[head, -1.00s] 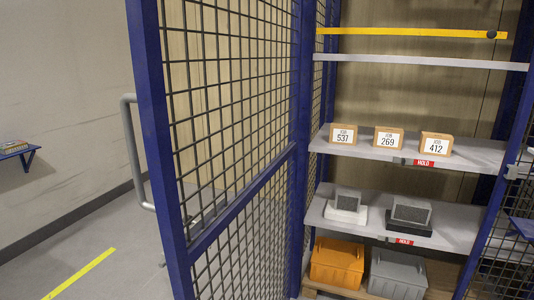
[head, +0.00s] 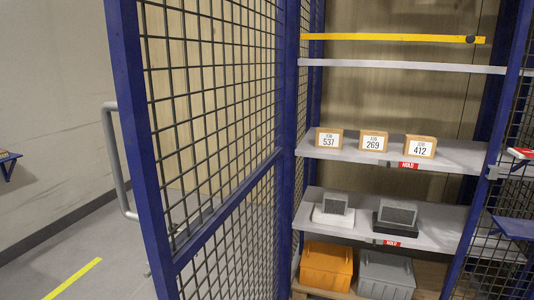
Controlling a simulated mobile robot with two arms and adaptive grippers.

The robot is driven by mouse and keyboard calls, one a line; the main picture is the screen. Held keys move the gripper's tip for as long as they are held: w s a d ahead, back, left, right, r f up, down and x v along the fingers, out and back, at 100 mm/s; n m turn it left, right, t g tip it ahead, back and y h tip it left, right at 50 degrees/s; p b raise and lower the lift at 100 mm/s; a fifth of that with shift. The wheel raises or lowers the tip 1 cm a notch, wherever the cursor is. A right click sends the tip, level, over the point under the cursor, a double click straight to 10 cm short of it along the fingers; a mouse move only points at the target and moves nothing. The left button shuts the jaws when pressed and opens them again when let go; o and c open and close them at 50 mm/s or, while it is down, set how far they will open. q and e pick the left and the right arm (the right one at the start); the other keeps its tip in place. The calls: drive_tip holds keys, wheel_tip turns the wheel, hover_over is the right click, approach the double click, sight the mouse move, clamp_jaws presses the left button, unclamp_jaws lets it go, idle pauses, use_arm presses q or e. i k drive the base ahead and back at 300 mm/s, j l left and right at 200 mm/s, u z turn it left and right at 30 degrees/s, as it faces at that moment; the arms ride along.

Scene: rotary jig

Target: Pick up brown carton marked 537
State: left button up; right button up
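The brown carton marked 537 (head: 328,139) stands upright on a grey shelf (head: 455,155) inside the blue-framed cage, at the left end of a row. Its white label faces me. A carton marked 269 (head: 373,143) stands to its right, and a carton marked 412 (head: 421,147) stands further right. The three cartons are apart from each other. Neither of my grippers shows in the head view.
A blue-framed mesh panel (head: 225,130) stands at the left of the shelves. A yellow bar (head: 390,38) crosses above. Lower down are two grey blocks on bases, an orange bin (head: 326,267) and a grey bin (head: 386,274). A grey rail (head: 120,165) stands left.

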sight(325, 138)
drive_tip(key=i+j+z, duration=0.1)
drive_tip(key=j+z, duration=0.3)
drive_tip(key=j, duration=0.15)
drive_tip(key=j+z, duration=0.45)
drive_tip(key=j, duration=0.9)
drive_tip(key=k+j+z, duration=0.15)
drive_tip(key=j, duration=0.75)
drive_tip(key=i+l, duration=0.15)
drive_tip(key=l, duration=0.2)
drive_tip(key=i+l, duration=0.1)
drive_tip(key=l, duration=0.25)
drive_tip(key=i+l, duration=0.15)
drive_tip(key=l, duration=0.15)
drive_tip(key=i+l, duration=0.1)
drive_tip(key=l, duration=0.25)
